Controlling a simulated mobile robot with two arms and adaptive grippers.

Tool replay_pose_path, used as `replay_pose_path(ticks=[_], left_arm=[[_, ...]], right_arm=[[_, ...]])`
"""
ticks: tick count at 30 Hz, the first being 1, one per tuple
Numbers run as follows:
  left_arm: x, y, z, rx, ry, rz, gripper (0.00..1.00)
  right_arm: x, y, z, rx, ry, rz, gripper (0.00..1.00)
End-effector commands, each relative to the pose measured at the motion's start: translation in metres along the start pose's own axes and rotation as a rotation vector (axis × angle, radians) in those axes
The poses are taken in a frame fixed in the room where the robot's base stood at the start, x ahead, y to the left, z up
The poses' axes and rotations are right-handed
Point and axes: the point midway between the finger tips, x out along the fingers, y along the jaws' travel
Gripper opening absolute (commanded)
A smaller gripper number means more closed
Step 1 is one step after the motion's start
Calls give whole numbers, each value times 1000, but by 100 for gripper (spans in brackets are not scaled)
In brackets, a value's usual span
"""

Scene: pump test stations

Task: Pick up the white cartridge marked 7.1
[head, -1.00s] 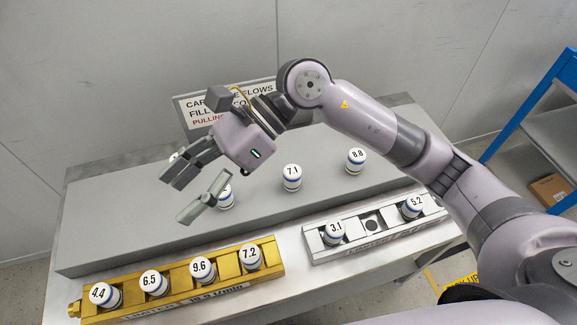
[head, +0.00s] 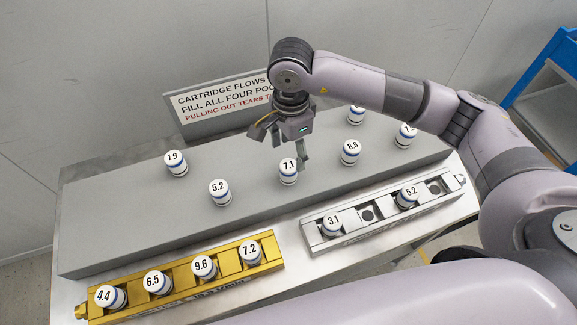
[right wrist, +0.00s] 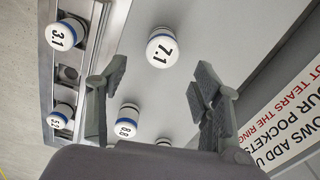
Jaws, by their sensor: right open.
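The white cartridge marked 7.1 (head: 288,172), with a blue band, stands upright on the grey raised shelf (head: 130,215). It also shows in the right wrist view (right wrist: 162,47), beyond the fingertips. My right gripper (head: 282,148) is open and hangs just above and behind the 7.1 cartridge, one finger passing close to its right side. In the right wrist view the open fingers (right wrist: 160,78) have nothing between their tips, and the 7.1 cartridge lies ahead of the gap. Whether a finger touches it I cannot tell. My left gripper is not in view.
Cartridges marked 1.9 (head: 176,163), 5.2 (head: 220,192) and 8.8 (head: 350,152) stand nearby on the shelf. A gold rack (head: 178,283) holds several cartridges in front. A silver rack (head: 368,214) holds 3.1 and 5.2, with empty pockets. A sign (head: 222,105) stands behind.

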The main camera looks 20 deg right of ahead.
Motion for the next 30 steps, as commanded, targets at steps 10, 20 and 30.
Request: replay_pose_path(ticks=[10, 20, 30], left_arm=[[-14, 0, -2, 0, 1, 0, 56], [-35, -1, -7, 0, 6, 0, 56], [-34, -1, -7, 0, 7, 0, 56]], right_arm=[[31, 0, 1, 0, -3, 3, 59], [74, -2, 2, 1, -4, 1, 59], [78, -3, 2, 0, -3, -2, 54]])
